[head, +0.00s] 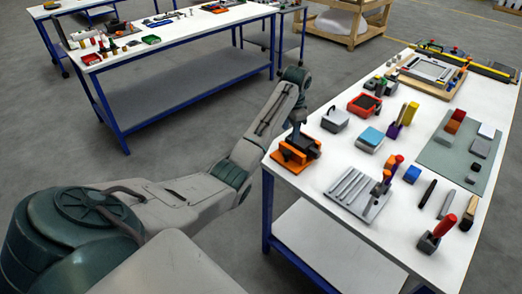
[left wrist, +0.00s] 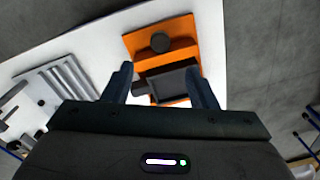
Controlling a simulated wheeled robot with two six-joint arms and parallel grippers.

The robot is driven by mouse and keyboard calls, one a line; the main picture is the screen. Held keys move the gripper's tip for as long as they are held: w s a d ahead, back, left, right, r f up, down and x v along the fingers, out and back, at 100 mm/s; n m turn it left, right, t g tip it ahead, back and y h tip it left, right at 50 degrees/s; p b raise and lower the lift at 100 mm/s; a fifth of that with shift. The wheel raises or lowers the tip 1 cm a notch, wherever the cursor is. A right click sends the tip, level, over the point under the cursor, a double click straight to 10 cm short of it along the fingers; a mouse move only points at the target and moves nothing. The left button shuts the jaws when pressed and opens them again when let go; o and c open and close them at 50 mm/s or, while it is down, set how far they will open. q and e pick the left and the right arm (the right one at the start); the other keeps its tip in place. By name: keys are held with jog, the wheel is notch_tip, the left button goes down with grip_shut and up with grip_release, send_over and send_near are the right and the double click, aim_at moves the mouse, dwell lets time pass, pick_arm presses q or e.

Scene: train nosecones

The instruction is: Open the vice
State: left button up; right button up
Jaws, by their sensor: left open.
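The vice, with an orange base and dark parts, sits at the near left corner of the white table, and its orange base (head: 283,154) shows in the head view. In the left wrist view the vice (left wrist: 178,30) lies straight ahead, with a dark round knob and a dark block on it. My left gripper (head: 299,138) points down over the vice and partly hides it. In the left wrist view its two fingers (left wrist: 159,70) are apart, with part of the vice seen between them. Whether they touch it I cannot tell. My right gripper is not in view.
A grey slotted block (head: 357,192) lies right of the vice; it also shows in the left wrist view (left wrist: 62,85). A grey box (head: 334,121) and a red tray (head: 364,104) stand behind. A red-handled tool (head: 436,236) stands near the front right.

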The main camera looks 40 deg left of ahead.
pick_arm(q)
jog(key=s+d+f+n, duration=0.1)
jog(key=s+d+f, duration=0.3)
jog(key=s, duration=0.5)
jog(key=s+d+f+t, duration=0.1)
jog(key=s+d+f, duration=0.2)
jog(key=s+f, duration=0.4)
jog(key=s+d+f+n+t, duration=0.1)
jog(key=s+d+f, duration=0.3)
jog(key=s, duration=0.9)
notch_tip(320, 180, down, 2)
jog(key=shift+d+f+n+y, duration=0.15)
jog(key=shift+d+n+y, duration=0.15)
jog(key=shift+y, duration=0.1)
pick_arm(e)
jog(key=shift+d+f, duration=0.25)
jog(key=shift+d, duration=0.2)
